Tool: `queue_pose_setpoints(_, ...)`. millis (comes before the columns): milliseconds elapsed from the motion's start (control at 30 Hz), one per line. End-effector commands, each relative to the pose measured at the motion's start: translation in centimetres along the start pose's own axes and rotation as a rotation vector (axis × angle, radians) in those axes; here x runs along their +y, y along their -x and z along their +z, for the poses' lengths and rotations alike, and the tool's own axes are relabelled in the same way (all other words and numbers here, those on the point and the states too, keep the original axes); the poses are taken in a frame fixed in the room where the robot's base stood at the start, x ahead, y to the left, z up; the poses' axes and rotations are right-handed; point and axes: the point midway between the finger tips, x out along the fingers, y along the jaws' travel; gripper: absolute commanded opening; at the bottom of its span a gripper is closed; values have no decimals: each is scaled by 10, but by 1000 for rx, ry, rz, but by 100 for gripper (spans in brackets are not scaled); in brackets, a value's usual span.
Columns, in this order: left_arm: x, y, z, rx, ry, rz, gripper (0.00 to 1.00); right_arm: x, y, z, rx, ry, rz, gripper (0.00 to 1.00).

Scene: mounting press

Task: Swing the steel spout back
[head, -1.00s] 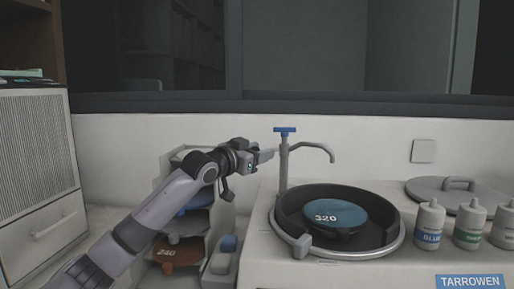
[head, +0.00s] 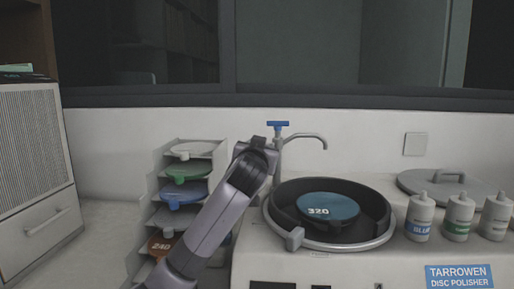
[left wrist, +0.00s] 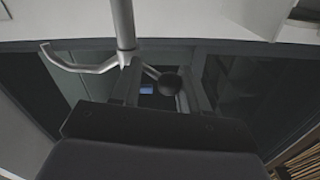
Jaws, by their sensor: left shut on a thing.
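The steel spout (head: 309,138) curves right from the top of an upright post at the polisher's back left, its tip turned down over the bowl. A blue handle (head: 277,124) sits on top of the post. My left gripper (left wrist: 160,76) is shut on this knob beside the post. In the head view my own arm hides the fingers and the knob. My right gripper is in neither view.
The polisher bowl (head: 383,233) with its 320 disc (head: 331,207) lies below the spout. A rack of coloured discs (head: 184,171) stands left, partly behind my arm. Several bottles (head: 420,217) and a round lid (head: 447,184) are at the right. A wall (head: 360,150) is behind.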

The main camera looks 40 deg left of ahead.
Motion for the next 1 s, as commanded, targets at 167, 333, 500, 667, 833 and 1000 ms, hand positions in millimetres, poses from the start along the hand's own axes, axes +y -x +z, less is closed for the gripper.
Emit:
queue_pose_setpoints(167, -4, 0, -5, -4, 0, -75, 0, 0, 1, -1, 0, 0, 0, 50)
queue_pose_setpoints(333, -4, 2, -5, -8, -3, -103, 0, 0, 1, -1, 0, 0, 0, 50)
queue_pose_setpoints(500, -4, 2, -5, -9, -5, -111, 0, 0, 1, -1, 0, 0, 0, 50)
queue_pose_setpoints(667, -4, 2, -5, -9, -6, -112, 0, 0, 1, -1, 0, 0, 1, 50)
queue_pose_setpoints(833, -4, 2, -5, -8, -6, -112, 64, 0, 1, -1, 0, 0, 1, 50)
queue_pose_setpoints(1000, -1, 2, -4, -11, -7, -106, 64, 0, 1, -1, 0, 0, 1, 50)
